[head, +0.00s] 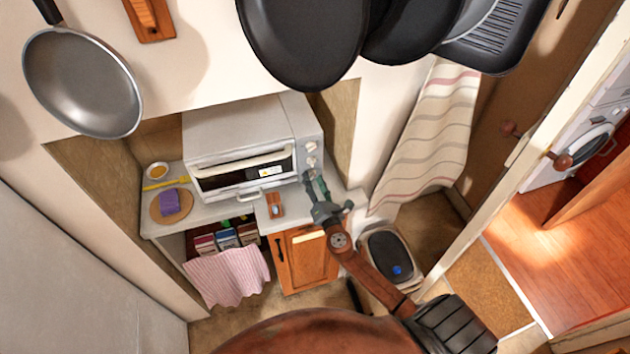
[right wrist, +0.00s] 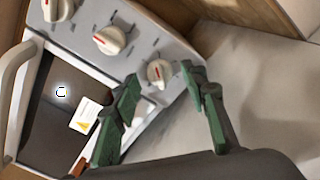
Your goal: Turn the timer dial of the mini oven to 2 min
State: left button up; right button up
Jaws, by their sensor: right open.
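The white mini oven (head: 245,128) stands on the counter in a niche, with a column of knobs on the right of its front. In the right wrist view three white dials with red marks show: an upper one (right wrist: 57,10), a middle one (right wrist: 110,40) and the lowest one (right wrist: 159,74). I cannot read which is the timer. My right gripper (head: 317,186) is open in front of the lower knobs. In the right wrist view its green fingers (right wrist: 158,80) stand on either side of the lowest dial; contact cannot be told. My left gripper is not in view.
The oven door handle (right wrist: 14,85) juts out beside the dials. A small wooden block (head: 275,205) lies on the counter before the oven. A purple sponge (head: 168,200) is at left. Pans (head: 305,45) hang above, and a striped towel (head: 428,140) hangs at right.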

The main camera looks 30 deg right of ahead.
grip_shut()
jog(key=shift+f+m+b, duration=0.2)
jog(key=shift+m+b, duration=0.75)
jog(key=shift+m, duration=0.15)
jog(key=shift+r+m, duration=0.15)
jog(key=shift+m, duration=0.25)
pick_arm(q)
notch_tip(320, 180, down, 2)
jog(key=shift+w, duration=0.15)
pick_arm(e)
grip_release()
